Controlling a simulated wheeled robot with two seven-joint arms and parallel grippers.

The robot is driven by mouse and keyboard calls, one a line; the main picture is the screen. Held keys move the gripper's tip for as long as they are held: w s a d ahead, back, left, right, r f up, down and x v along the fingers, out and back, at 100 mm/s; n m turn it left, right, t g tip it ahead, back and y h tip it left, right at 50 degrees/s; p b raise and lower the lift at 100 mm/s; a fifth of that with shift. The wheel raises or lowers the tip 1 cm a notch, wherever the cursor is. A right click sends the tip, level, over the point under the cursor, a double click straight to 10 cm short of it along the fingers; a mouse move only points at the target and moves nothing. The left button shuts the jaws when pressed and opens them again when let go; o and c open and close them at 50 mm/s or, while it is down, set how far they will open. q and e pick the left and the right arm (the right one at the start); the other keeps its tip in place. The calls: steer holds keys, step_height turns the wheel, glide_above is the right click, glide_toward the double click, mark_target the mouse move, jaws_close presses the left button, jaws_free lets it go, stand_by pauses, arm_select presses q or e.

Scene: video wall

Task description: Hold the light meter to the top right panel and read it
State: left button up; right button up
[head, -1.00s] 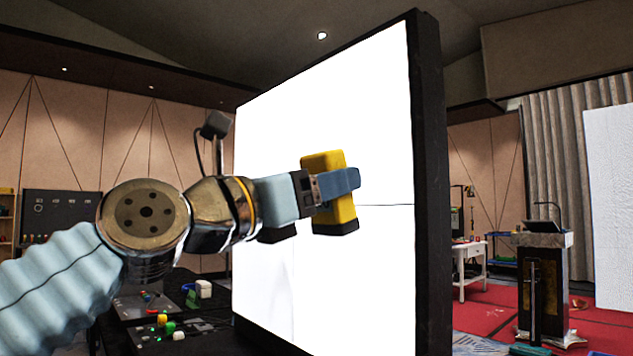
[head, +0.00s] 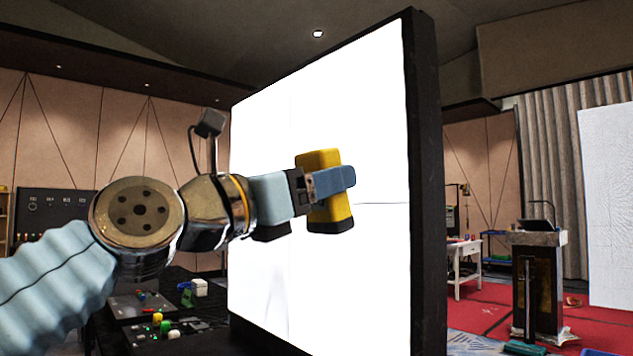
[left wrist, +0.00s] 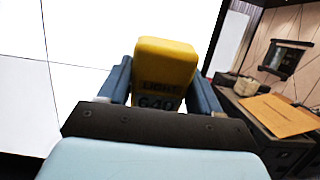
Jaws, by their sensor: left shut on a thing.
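The light meter (head: 318,160) is a yellow block with a dark lower end. My left gripper (head: 338,181) is shut on it, one blue finger on each side. The video wall (head: 375,120) is lit white, with thin dark seams between panels. The meter is in front of its right-hand part, overlapping the horizontal seam's line in the head view. I cannot tell whether it touches the wall. In the left wrist view the meter (left wrist: 165,62) shows the word LIGHT and digits that look like 640, partly hidden by my gripper's dark palm. My right gripper is not in view.
A dark table with small coloured items (head: 165,328) is at the lower left. A lectern (head: 538,285) and a white table (head: 468,250) stand at the right on red carpet.

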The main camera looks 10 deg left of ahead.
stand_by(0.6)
arm_select(q)
steer(key=shift+s+a, duration=0.2)
steer(key=shift+s, duration=0.05)
steer(key=s+a+b, duration=0.2)
steer(key=s+a, duration=0.6)
steer(key=s, duration=0.2)
steer(key=shift+s+a, duration=0.15)
steer(key=shift+s, duration=0.15)
stand_by(0.4)
